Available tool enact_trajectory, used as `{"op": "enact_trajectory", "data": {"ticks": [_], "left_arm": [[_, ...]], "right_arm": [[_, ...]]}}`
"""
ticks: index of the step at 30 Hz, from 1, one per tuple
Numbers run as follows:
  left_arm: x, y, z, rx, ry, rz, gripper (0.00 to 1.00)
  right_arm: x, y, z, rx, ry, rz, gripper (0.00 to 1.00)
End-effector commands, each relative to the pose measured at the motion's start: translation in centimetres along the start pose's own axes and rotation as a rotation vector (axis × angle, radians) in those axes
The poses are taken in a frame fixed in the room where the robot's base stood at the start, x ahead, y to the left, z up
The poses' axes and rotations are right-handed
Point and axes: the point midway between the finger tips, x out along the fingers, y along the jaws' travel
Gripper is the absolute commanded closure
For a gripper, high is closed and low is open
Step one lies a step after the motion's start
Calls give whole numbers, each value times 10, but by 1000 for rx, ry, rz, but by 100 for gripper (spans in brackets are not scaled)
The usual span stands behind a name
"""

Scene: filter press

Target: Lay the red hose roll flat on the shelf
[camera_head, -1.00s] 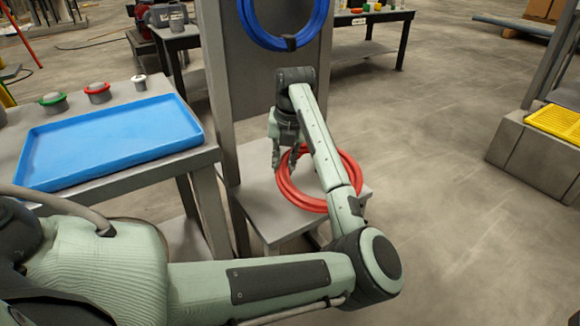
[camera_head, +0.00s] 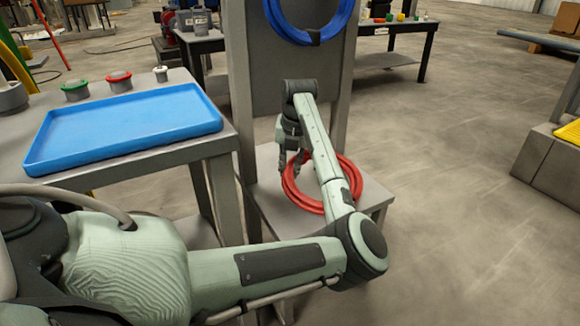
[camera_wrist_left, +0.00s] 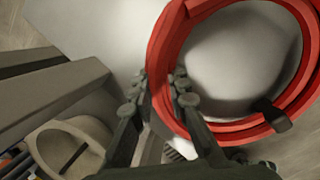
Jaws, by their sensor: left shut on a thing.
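The red hose roll (camera_head: 289,188) is a ring at the low grey shelf (camera_head: 372,198) in the head view, broad side up. Whether it rests on the surface or hangs just above it, I cannot tell. My left gripper (camera_head: 291,170) reaches down at the ring's left side and is shut on it. In the left wrist view, the fingers (camera_wrist_left: 158,92) straddle the left band of the roll (camera_wrist_left: 168,42), with a dark strap at its lower right. My forearm hides part of the ring in the head view. My right gripper is not in view.
A blue hose roll (camera_head: 270,12) hangs on the upright grey panel (camera_head: 257,70) behind the shelf. To the left stands a table with a blue tray (camera_head: 125,128) and small red and green-rimmed jars.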

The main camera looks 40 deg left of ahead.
Motion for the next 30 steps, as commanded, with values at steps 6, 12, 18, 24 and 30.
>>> {"op": "enact_trajectory", "data": {"ticks": [6,12,18,24,30], "left_arm": [[-1,0,1,-1,-3,-1,100],[-1,0,1,-1,-3,-1,67],[0,0,0,0,-1,0,60],[-2,0,-1,0,1,0,60],[-31,-1,1,-1,-4,-3,60]], "right_arm": [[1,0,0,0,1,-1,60],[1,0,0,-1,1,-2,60],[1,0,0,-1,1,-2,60],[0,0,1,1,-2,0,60],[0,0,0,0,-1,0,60]]}}
